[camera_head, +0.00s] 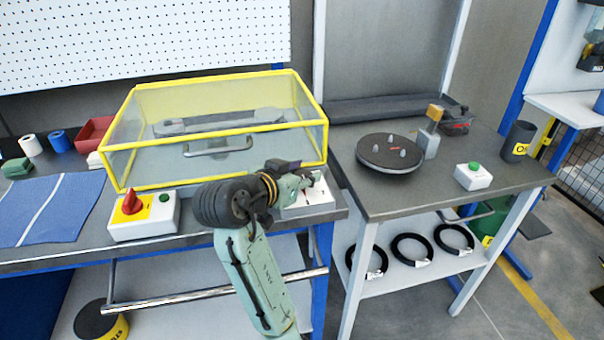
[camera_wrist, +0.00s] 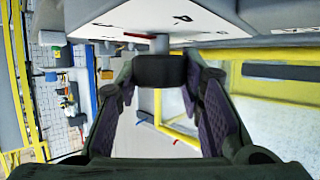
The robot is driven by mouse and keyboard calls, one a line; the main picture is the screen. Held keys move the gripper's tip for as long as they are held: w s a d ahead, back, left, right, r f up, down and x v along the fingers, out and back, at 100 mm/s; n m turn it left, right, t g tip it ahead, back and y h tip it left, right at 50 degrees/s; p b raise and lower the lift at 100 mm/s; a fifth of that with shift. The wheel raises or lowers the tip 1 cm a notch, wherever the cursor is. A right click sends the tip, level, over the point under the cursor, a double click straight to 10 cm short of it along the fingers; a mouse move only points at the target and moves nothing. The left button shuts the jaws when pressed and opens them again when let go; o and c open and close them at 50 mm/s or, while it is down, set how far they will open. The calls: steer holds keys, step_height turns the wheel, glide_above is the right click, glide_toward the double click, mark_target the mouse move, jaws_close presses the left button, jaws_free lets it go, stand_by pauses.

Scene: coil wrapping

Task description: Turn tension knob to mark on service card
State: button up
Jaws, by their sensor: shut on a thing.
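The tension knob (camera_wrist: 160,70) is a dark round cap on a grey shaft, seen in the wrist view. It sits under a white panel (camera_wrist: 130,20) with black marks, and a red pointer (camera_wrist: 138,36) shows by the shaft. My gripper (camera_wrist: 163,80) has its fingers on both sides of the knob and is shut on it. In the head view my gripper (camera_head: 298,183) is at the white box (camera_head: 312,203) on the bench's right front corner and hides the knob. I cannot make out a service card for certain.
A yellow-framed clear cover (camera_head: 215,85) stands just behind my gripper. A box with a red switch (camera_head: 131,204) sits to the left. A round turntable (camera_head: 390,152) and a green-button box (camera_head: 473,176) are on the right table. Black coils (camera_head: 411,249) lie below.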

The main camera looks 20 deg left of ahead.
steer(key=o, duration=1.2)
steer(key=shift+c, duration=0.2)
steer(key=v, duration=1.2)
steer(key=shift+r, duration=0.1)
